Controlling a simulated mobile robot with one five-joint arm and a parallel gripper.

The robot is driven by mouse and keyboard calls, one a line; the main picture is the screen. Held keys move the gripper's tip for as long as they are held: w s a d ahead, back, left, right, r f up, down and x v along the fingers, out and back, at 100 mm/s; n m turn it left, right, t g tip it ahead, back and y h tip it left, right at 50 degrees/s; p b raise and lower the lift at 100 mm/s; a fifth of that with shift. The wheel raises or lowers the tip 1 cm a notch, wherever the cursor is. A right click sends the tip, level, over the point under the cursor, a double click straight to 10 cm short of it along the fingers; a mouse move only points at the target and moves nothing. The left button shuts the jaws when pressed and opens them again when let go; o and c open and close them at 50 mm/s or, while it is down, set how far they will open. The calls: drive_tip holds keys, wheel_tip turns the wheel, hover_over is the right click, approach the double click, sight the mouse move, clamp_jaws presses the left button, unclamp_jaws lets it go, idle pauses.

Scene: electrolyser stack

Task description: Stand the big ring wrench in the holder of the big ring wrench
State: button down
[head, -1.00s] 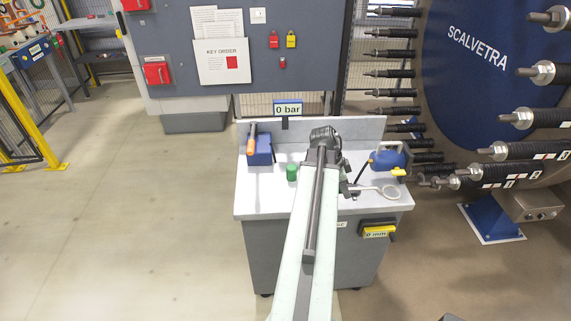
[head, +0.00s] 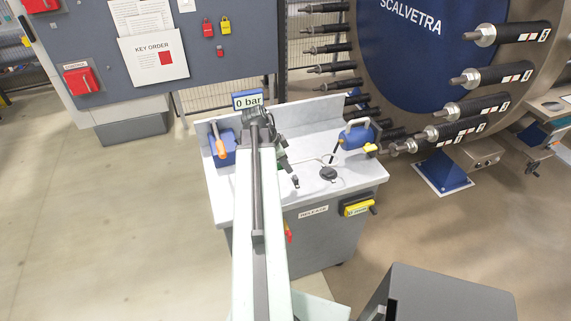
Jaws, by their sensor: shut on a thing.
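My arm reaches from the bottom of the head view to the worktop. My gripper (head: 289,167) is over the middle of the worktop, partly hidden by the arm. It is shut on the big ring wrench (head: 312,157), a thin, pale metal tool that points to the right from the jaws. The wrench looks roughly level; its height above the worktop cannot be told.
A blue box (head: 222,153) with an orange-handled tool (head: 219,146) stands at the left of the worktop (head: 352,180). A blue pump-like device (head: 356,137) stands at the right. A grey cabinet (head: 440,295) stands at front right.

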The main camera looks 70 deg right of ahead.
drive_tip(key=shift+f+b, duration=2.1)
drive_tip(key=shift+f, duration=0.3)
drive_tip(key=shift+s+f+b, duration=0.1)
drive_tip(key=shift+f+b, duration=0.95)
drive_tip(key=shift+r, duration=0.1)
drive_tip(key=c, duration=1.1)
unclamp_jaws()
drive_tip(key=p+v, duration=0.7)
drive_tip(key=v, duration=0.1)
drive_tip(key=shift+p, duration=0.3)
